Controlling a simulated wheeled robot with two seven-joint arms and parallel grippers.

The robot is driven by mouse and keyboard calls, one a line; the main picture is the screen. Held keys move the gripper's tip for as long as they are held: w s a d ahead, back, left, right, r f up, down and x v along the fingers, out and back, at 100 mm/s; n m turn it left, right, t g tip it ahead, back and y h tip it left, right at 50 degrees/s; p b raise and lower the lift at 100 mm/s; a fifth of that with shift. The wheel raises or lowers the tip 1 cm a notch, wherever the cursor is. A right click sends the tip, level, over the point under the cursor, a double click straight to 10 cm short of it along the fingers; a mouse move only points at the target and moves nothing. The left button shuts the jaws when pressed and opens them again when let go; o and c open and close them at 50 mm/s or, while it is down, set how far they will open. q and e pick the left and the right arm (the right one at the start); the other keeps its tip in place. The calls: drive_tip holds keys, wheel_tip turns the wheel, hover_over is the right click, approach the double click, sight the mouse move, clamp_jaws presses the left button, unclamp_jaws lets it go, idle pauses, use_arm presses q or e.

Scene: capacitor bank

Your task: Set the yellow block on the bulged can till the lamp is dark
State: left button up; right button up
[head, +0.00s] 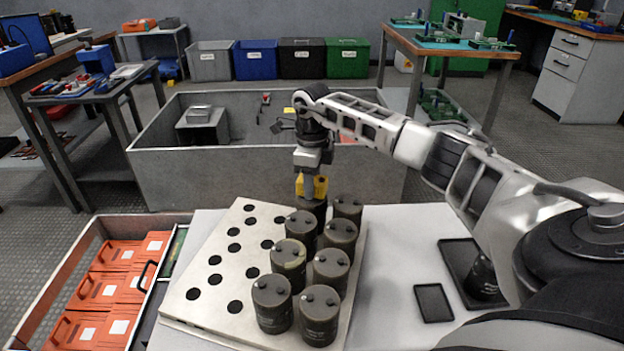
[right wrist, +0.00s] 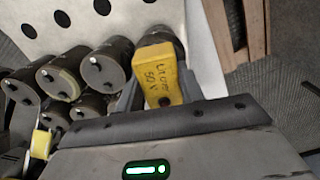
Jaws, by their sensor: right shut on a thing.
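My right gripper (head: 312,190) is shut on the yellow block (head: 320,187), which hangs pointing down at the back of the can group. In the right wrist view, handwriting shows on the block (right wrist: 157,75). Just below it is a dark can (head: 313,208), mostly covered by block and gripper; I cannot tell whether they touch. Several dark cans with two terminals stand upright on the white perforated plate (head: 215,262). One can (head: 288,258) has a yellowish stain on its rim. I cannot make out a bulge or the block's lamp. My left gripper is out of view.
A grey bin (head: 260,178) stands behind the plate. A drawer with orange cases (head: 105,285) is at left. A black tray with a dark can (head: 484,278) and a small black tray (head: 433,303) lie at right. White table between is clear.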

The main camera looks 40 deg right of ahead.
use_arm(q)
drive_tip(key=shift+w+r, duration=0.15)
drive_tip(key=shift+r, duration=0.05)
use_arm(e)
drive_tip(key=shift+f, duration=0.2)
idle(0.3)
drive_tip(key=o, duration=1.1)
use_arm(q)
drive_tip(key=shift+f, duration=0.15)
use_arm(e)
drive_tip(key=shift+o, duration=0.2)
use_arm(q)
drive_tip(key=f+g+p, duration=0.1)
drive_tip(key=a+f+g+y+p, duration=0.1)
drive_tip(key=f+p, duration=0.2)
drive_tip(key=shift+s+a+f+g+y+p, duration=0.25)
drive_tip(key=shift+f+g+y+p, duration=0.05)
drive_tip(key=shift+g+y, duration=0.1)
use_arm(e)
wheel_tip(320, 180, up, 16)
